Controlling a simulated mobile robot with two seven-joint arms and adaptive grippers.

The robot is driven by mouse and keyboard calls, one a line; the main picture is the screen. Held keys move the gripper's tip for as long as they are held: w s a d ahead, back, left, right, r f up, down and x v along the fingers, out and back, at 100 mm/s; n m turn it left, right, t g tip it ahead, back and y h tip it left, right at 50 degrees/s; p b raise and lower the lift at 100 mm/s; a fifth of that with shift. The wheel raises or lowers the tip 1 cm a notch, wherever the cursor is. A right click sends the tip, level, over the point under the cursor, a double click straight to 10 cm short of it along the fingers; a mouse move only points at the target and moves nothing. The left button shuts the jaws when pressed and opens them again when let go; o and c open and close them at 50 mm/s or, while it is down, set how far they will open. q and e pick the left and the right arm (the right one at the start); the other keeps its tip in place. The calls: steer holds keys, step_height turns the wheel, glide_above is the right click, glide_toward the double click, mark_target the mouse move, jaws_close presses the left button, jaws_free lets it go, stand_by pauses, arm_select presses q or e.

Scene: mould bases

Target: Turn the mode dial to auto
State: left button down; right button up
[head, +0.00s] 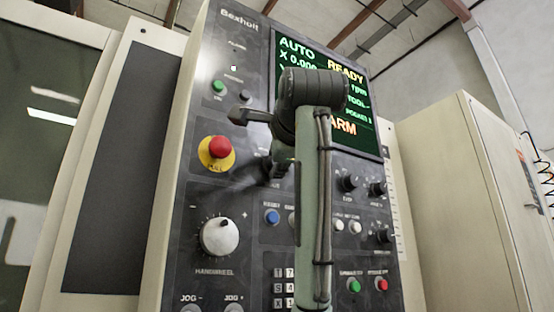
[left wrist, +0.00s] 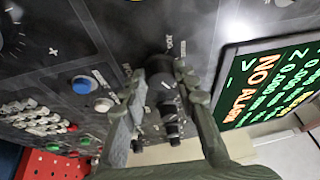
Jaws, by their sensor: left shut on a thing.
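The mode dial (left wrist: 160,82) is a dark round knob on the grey control panel. In the left wrist view it sits between the two fingers of my left gripper (left wrist: 158,76), which is shut on it. A small pale mark shows on the dial, with a "JOG" label beside it; I cannot tell which setting it points at. In the head view my left gripper (head: 272,168) is at the panel below the screen, and it and my arm hide most of the dial. The screen (head: 292,52) shows "AUTO" and "READY". My right gripper is in neither view.
A red emergency button (head: 220,147) on a yellow base is left of my gripper. The handwheel (head: 219,237) is below it. A blue button (head: 272,217), other small buttons, a keypad and several black knobs surround the dial. A beige cabinet (head: 462,200) stands at the right.

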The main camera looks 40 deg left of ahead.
arm_select(q)
steer(key=c, duration=1.3)
jaws_free()
steer(key=shift+o, duration=0.7)
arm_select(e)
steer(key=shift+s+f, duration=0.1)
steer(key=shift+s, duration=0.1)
arm_select(q)
steer(key=v, duration=1.2)
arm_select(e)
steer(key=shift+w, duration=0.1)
